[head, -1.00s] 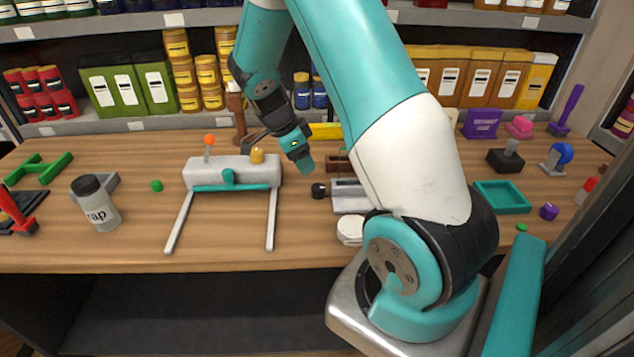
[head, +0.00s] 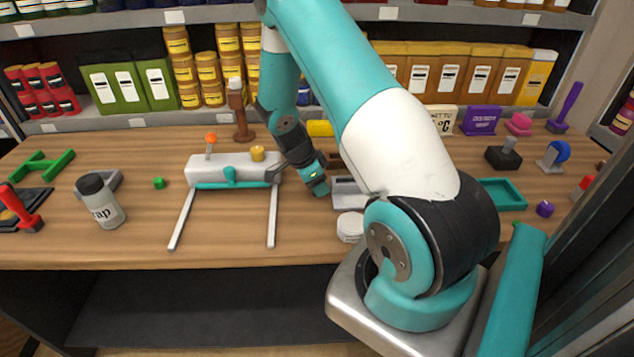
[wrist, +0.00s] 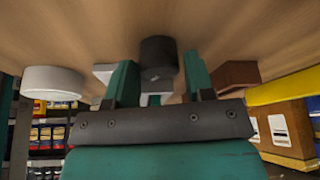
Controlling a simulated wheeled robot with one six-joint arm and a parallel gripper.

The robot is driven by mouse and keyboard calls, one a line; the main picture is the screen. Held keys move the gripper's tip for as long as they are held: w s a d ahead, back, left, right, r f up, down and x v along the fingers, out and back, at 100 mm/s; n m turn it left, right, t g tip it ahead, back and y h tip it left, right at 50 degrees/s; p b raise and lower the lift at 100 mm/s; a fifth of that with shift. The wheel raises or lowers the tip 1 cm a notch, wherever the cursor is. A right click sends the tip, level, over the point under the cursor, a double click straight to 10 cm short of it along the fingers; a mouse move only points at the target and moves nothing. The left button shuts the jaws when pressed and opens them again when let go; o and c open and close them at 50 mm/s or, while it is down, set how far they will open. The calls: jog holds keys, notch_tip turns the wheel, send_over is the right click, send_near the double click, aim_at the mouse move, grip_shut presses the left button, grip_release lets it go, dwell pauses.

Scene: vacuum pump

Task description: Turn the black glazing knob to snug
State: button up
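The black knob (wrist: 158,54) shows in the wrist view, in line with the gap between my two green fingertips. A grey piece (wrist: 152,98) shows just behind it. My gripper (wrist: 158,75) is open, with a finger on each side of the knob and narrow gaps; I cannot tell whether either finger touches it. In the head view my gripper (head: 318,190) is low over the table, at the left end of the grey metal fixture (head: 350,192). There the gripper hides the knob.
A white round disc (head: 350,227) lies in front of the fixture. A grey clamp stand (head: 222,168) with long legs stands to the left. A yellow bar (head: 320,128) lies behind. A teal tray (head: 502,194) is to the right.

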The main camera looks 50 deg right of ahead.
jog(key=c, duration=0.5)
jog(key=shift+f+m+b, duration=0.15)
jog(key=shift+m+b, duration=0.35)
jog(key=shift+b, duration=0.05)
jog(key=shift+m, duration=0.3)
jog(key=shift+r, duration=0.2)
jog(key=o, duration=0.9)
jog(key=b+v, duration=0.3)
jog(key=v, duration=1.4)
jog(key=shift+w+d+r, duration=0.2)
jog(key=shift+w+r, duration=0.05)
